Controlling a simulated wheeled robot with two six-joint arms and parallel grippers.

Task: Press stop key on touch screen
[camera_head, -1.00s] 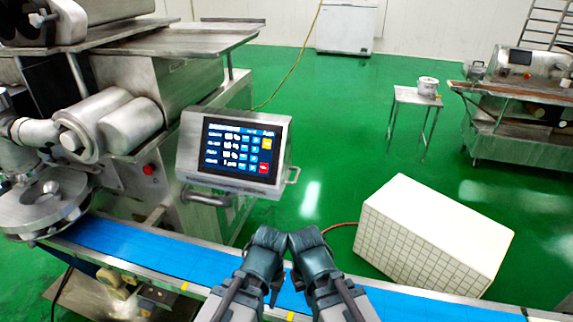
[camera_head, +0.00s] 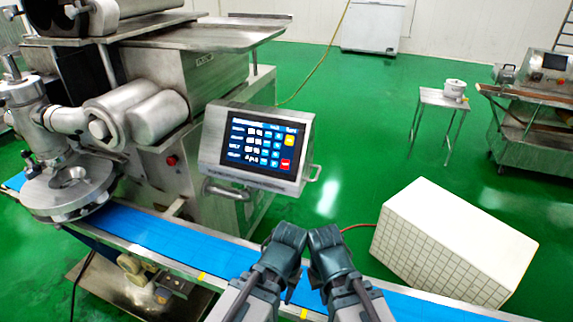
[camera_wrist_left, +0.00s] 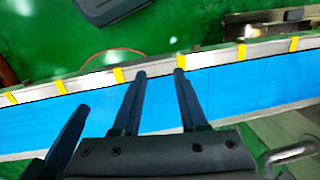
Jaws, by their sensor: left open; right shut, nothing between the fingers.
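The touch screen (camera_head: 262,146) sits in a grey metal housing, lit, with rows of blue keys. A yellow key (camera_head: 289,141) and a red key (camera_head: 285,164) are at its right side; their labels are too small to read. My left gripper (camera_head: 284,242) and right gripper (camera_head: 327,244) are close together, below and right of the screen, apart from it. In the left wrist view the left gripper (camera_wrist_left: 160,72) has two dark fingers spread with nothing between them, over the blue belt. The right gripper's fingertips are largely hidden in the head view; it is shut and empty.
A blue conveyor belt (camera_head: 170,235) with metal rails runs below the screen. The encrusting machine (camera_head: 185,90) stands left and behind. A white tiled box (camera_head: 455,240) lies right, with green floor open between.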

